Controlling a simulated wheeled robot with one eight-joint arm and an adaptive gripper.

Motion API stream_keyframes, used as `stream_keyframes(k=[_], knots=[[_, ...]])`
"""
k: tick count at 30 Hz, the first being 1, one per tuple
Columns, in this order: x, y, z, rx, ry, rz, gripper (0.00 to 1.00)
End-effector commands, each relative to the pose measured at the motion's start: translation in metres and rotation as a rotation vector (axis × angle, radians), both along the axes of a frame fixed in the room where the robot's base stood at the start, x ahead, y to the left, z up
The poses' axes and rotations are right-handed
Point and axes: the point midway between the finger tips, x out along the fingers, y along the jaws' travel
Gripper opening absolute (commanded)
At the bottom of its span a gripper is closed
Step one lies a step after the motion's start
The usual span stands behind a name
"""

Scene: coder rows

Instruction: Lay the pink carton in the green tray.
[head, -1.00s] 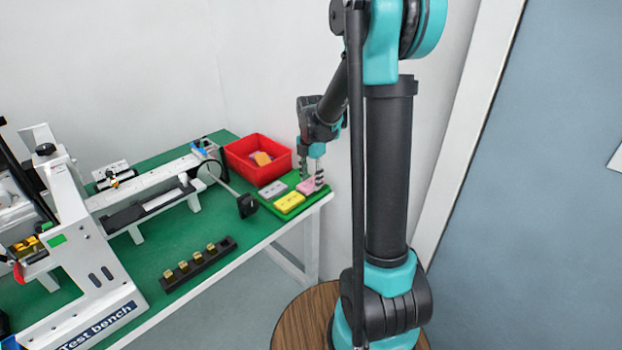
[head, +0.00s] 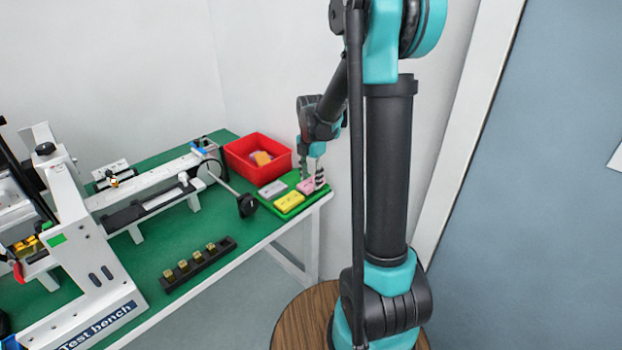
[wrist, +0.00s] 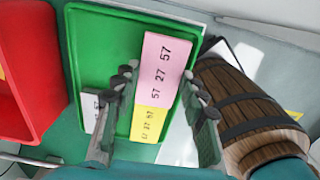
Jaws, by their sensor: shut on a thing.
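The pink carton (head: 308,187) is at the right part of the green tray (head: 290,179). In the wrist view the pink carton (wrist: 160,70) shows its printed numbers and lies across the right side of the green tray (wrist: 105,50), partly over its rim. My gripper (head: 313,178) points down at the carton, with its fingers on either side. In the wrist view my gripper (wrist: 163,85) is shut on the carton. I cannot tell whether the carton rests on the tray floor or is just above it.
A yellow carton (head: 289,202) and a grey carton (head: 272,189) lie in the tray beside the pink one. A red bin (head: 240,160) with items inside stands to the left. A black strip with several small brass parts (head: 197,264) lies nearer on the green bench.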

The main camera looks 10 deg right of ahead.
Motion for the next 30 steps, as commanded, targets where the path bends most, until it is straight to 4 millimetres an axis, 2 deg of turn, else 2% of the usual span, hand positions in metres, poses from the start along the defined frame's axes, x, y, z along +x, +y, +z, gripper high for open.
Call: stream_keyframes(k=[27, 28, 30], knots=[[0.0, 0.0, -0.011, 0.0, 0.0, 0.0, 0.28], [0.0, 0.0, -0.011, 0.0, 0.0, 0.0, 0.46], [0.0, 0.0, -0.011, 0.0, 0.0, 0.0, 0.54]])
